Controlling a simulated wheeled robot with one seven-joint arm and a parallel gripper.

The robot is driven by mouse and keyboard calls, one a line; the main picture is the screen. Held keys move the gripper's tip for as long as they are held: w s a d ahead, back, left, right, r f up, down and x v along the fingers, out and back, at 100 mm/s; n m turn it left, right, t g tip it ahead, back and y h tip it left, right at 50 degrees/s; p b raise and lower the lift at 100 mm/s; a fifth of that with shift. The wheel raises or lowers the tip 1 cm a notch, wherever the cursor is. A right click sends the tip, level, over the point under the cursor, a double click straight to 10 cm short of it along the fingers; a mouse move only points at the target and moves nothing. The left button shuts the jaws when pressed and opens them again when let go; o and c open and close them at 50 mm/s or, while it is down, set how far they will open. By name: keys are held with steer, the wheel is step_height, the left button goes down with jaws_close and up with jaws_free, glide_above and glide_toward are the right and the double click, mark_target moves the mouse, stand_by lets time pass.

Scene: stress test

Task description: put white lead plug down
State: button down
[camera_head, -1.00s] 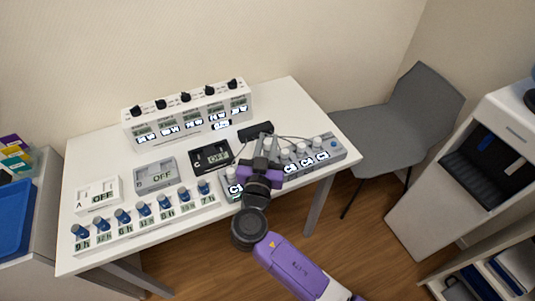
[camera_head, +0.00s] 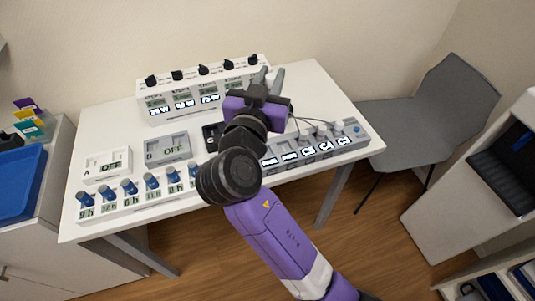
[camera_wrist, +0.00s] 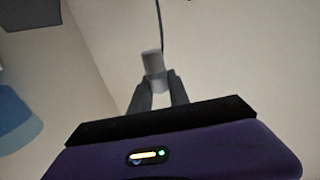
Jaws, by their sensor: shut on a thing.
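In the wrist view my gripper (camera_wrist: 157,94) is shut on a pale grey-white cylindrical plug (camera_wrist: 152,62), with a dark lead running up from its far end. In the head view my gripper (camera_head: 268,78) is raised over the back right part of the white table, in front of the right end of the white box with knobs. The held plug cannot be made out clearly there. A grey strip (camera_head: 352,143) with lit labels and several plugs stands at the table's right front. Thin leads run above it. My arm hides its left end.
The white knob box (camera_head: 165,112) stands at the back. A grey chair (camera_head: 415,115) stands right. The table's back right corner (camera_head: 315,85) looks bare.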

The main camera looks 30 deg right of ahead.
steer(key=shift+w+a+f+b, duration=0.1)
steer(key=shift+a+f+b, duration=0.1)
steer(key=shift+a+b, duration=0.35)
step_height(320, 180, down, 20)
steer(key=shift+a+r, duration=0.15)
steer(key=shift+r, duration=0.1)
steer(key=shift+f+b, duration=0.2)
steer(key=shift+b, duration=0.1)
steer(key=c, duration=1.5)
jaws_free()
steer(key=shift+r, duration=0.15)
steer(key=shift+r+p, duration=0.2)
steer(key=shift+p, duration=0.2)
steer(key=b+v, duration=0.2)
steer(key=v, duration=1)
steer(key=shift+f, duration=0.15)
